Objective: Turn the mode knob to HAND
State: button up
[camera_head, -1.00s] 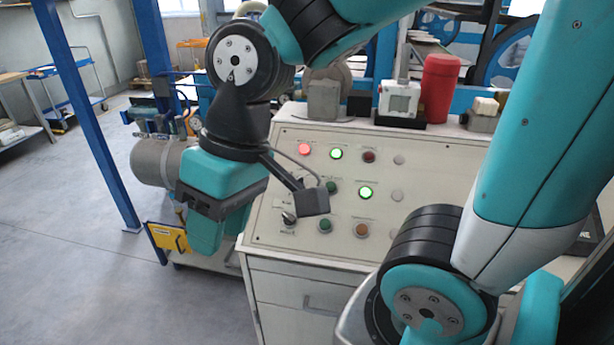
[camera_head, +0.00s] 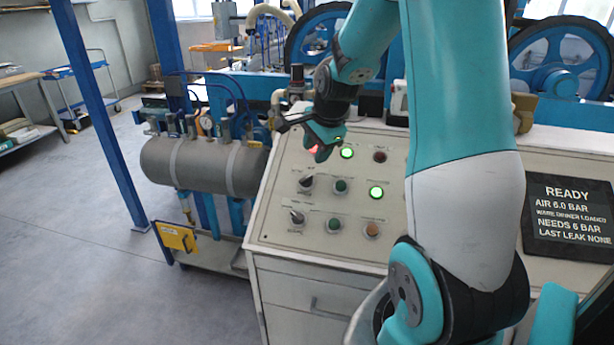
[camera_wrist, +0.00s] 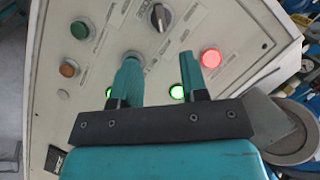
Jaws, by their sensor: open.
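Two dark rotary knobs show on the sloped control panel (camera_head: 270,228) in the head view. The upper knob (camera_head: 306,183) is left of an unlit green button, and the lower knob (camera_head: 297,216) is below it. My gripper (camera_head: 319,154) is over the panel's upper left, near the lit red lamp. In the wrist view, my gripper (camera_wrist: 156,60) is open and empty. One knob (camera_wrist: 159,16) with a pale pointer lies beyond the fingertips, apart from them.
The panel also carries a lit red lamp (camera_wrist: 210,58), lit green lamps (camera_head: 347,152) and an amber button (camera_head: 372,229). A black display (camera_head: 568,218) at right reads READY, AIR 6.0 BAR. A grey tank (camera_head: 200,165) stands left of the panel.

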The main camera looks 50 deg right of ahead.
aim_at(307, 178)
jog(key=p+x, duration=0.1)
jog(key=x, duration=1)
jog(key=shift+a, duration=0.1)
jog(key=c, duration=0.6)
